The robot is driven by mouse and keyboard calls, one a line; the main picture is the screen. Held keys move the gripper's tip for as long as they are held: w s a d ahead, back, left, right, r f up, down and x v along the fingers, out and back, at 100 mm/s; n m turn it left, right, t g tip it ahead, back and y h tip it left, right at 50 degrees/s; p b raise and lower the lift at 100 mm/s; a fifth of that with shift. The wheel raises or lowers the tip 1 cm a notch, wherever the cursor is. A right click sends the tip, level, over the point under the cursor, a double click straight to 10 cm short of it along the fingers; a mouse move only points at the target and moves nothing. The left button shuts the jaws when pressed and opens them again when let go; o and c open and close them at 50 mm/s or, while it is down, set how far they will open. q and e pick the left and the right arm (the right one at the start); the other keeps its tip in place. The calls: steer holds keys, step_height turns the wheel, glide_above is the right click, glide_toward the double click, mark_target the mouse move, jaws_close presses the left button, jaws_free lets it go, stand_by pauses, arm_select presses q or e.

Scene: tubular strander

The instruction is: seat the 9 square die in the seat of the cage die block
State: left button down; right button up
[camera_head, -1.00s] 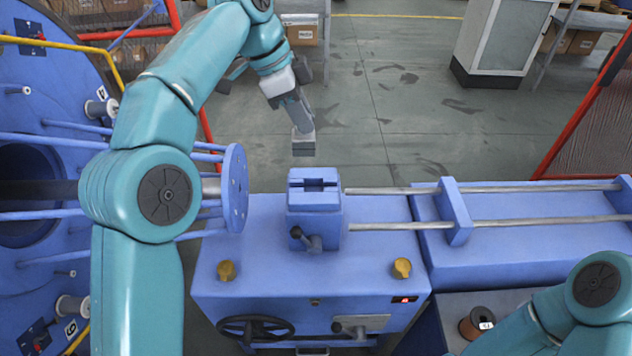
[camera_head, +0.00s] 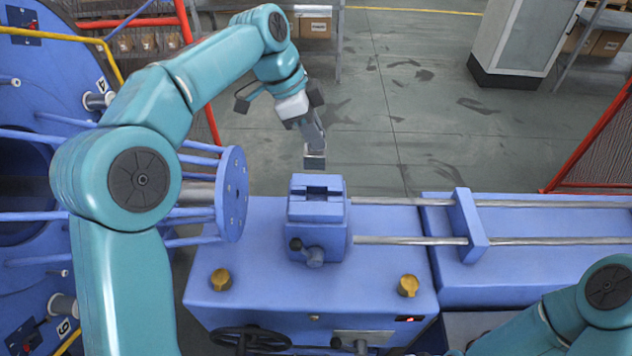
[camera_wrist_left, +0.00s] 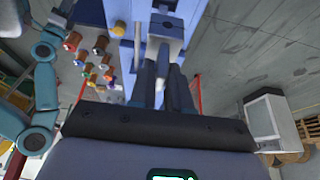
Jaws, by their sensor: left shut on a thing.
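The cage die block (camera_head: 318,208) is a blue block on the blue machine bed, with a slot-like seat in its top and a dark-knobbed lever on its front. It also shows in the left wrist view (camera_wrist_left: 168,28), ahead of the fingers. My left gripper (camera_head: 314,148) is shut on a small grey piece, taken as the 9 square die (camera_head: 315,162). It holds the die in the air, behind and above the block in the picture, apart from it. The fingers (camera_wrist_left: 163,85) largely hide the die in the wrist view. My right gripper is out of view.
Two steel rods (camera_head: 410,241) run right from the block through a blue bracket (camera_head: 471,230). A round blue plate (camera_head: 232,194) stands left of the block. Yellow knobs (camera_head: 221,280) sit on the bed. Several coloured spools (camera_wrist_left: 90,62) show in the wrist view.

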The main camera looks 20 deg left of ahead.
mark_target(314, 163)
arm_select(q)
steer(key=f, duration=0.7)
steer(key=shift+s+f, duration=0.2)
steer(key=shift+f, duration=0.15)
steer(key=x, duration=0.3)
steer(key=shift+w+a+f+p, duration=0.2)
steer(key=shift+a+f+p, duration=0.1)
steer(key=shift+f, duration=0.2)
steer(key=shift+s+a+f, duration=0.1)
steer(key=shift+s+f, duration=0.15)
steer(key=shift+f, duration=0.1)
steer(key=shift+w, duration=0.1)
steer(key=c, duration=1.5)
jaws_free()
steer(key=shift+f, duration=0.2)
steer(key=o, duration=0.4)
steer(key=shift+r, duration=0.15)
